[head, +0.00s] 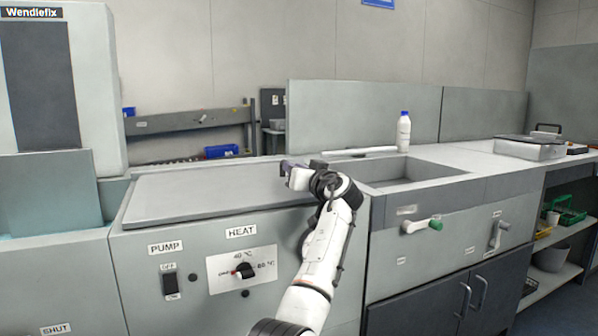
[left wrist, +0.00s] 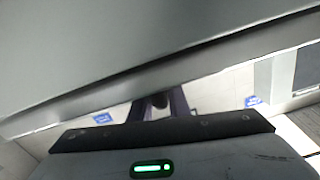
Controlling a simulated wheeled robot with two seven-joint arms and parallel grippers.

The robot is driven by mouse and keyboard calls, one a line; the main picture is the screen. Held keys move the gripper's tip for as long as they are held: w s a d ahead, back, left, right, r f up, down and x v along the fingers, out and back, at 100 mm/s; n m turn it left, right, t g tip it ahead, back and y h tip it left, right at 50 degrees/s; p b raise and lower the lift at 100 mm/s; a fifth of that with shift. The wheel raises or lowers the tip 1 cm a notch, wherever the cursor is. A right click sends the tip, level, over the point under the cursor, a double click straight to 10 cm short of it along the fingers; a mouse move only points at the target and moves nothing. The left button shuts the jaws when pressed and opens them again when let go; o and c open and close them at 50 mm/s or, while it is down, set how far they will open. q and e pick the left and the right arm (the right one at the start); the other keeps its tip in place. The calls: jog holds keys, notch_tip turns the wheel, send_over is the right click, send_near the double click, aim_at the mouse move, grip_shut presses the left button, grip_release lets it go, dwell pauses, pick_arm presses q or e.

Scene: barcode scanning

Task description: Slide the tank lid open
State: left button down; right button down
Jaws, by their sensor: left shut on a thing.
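The tank lid (head: 215,190) is a flat grey plate on top of the tank cabinet, left of the open sink basin. It appears to cover the tank top. My left gripper (head: 290,165) is at the lid's right end, shut on the lid. The exact grip point is hidden by the hand. In the left wrist view, a large grey surface that looks like the lid (left wrist: 130,50) fills the top. My right gripper is not in view.
The cabinet front has a pump switch (head: 170,282) and a heat dial (head: 244,270). A sink basin (head: 405,172) lies right of the lid. A white bottle with a blue cap (head: 403,133) stands behind it. A tall grey machine (head: 55,95) stands at the left.

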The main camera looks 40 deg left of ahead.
pick_arm(q)
jog(key=shift+w+r, duration=0.1)
jog(key=shift+r, duration=0.1)
jog(key=c, duration=1.7)
grip_release()
jog(key=shift+w+f, duration=0.1)
jog(key=shift+f, duration=0.05)
jog(key=shift+c, duration=0.2)
jog(key=shift+d, duration=0.1)
jog(key=p+v, duration=0.1)
jog(key=v, duration=0.8)
jog(key=shift+s+d, duration=0.35)
jog(key=shift+d, duration=0.15)
